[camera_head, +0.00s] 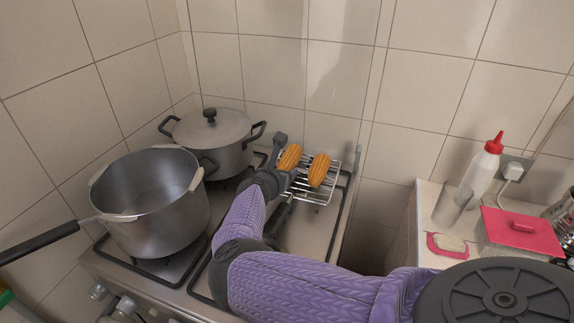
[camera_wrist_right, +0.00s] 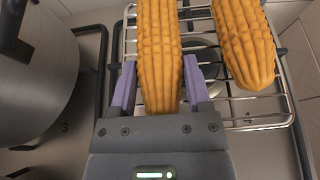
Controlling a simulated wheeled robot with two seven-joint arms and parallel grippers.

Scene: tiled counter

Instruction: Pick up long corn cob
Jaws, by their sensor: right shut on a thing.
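Two orange corn cobs lie side by side over a wire rack (camera_head: 312,196) on the stove. The left cob (camera_head: 290,157) is between the fingers of my right gripper (camera_head: 279,167). In the right wrist view the fingers (camera_wrist_right: 159,88) are shut on this left cob (camera_wrist_right: 158,45), one on each side near its close end. Its far end runs out of that view. The right cob (camera_head: 319,170) lies apart from the gripper and also shows in the right wrist view (camera_wrist_right: 243,42). I cannot tell whether the held cob is lifted off the rack. My left gripper is not in view.
A large open pot (camera_head: 150,205) stands on the stove at left, its long handle reaching left. A lidded pot (camera_head: 212,140) stands behind it. The tiled wall is close behind the rack. A side counter at right holds a bottle (camera_head: 483,168) and a red-lidded container (camera_head: 521,232).

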